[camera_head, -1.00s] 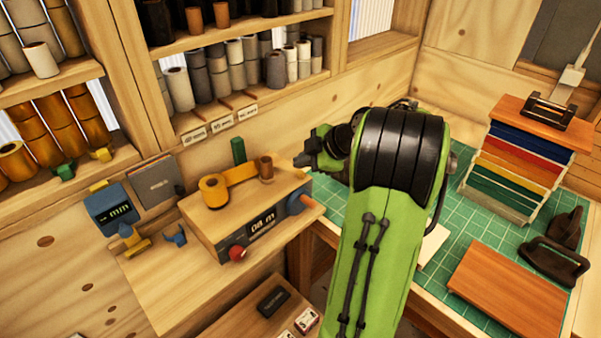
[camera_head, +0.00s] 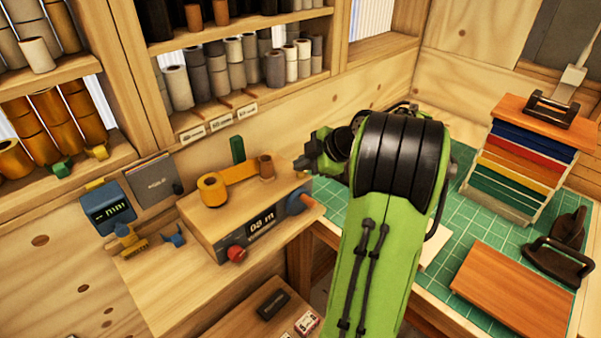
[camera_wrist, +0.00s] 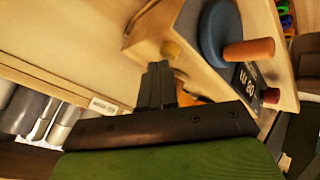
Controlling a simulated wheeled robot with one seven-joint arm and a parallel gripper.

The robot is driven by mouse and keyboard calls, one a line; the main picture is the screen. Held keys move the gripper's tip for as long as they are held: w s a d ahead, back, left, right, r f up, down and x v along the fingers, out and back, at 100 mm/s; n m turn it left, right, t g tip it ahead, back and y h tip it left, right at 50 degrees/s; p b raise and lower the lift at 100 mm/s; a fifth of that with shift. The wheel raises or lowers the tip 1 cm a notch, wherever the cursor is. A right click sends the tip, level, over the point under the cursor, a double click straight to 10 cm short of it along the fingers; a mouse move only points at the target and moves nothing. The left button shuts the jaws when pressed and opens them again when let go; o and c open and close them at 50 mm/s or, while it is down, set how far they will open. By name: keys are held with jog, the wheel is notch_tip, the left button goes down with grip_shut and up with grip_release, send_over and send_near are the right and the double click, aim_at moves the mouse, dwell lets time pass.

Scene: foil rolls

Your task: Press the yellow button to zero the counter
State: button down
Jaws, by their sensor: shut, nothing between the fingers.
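The counter box (camera_head: 205,232) is wooden, with a dark display (camera_head: 262,221) that reads about "08 m". In the wrist view, a round yellow button (camera_wrist: 171,48) sits on the box's end face, beside the blue wheel (camera_wrist: 217,35). I cannot make out the button in the head view. My gripper (camera_head: 303,163) is by the box's right end. In the wrist view, my gripper (camera_wrist: 157,66) is shut and empty. Its tips point toward the box end, just below and left of the button in the picture. I cannot tell whether they touch the box.
An orange handle (camera_wrist: 250,49) juts from the blue wheel near my fingers. A red knob (camera_head: 236,254) is on the box's front, and a yellow-orange foil roll (camera_head: 212,190) is on top. Shelves of rolls stand behind. A green cutting mat (camera_head: 478,250) lies right.

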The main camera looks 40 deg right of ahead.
aim_at(303, 174)
jog(key=shift+f+b, duration=0.3)
dwell(0.5)
jog(key=shift+r+p, duration=0.65)
jog(key=shift+r, duration=0.3)
notch_tip(303, 174, up, 5)
jog(key=p, duration=0.3)
jog(key=shift+p, duration=0.4)
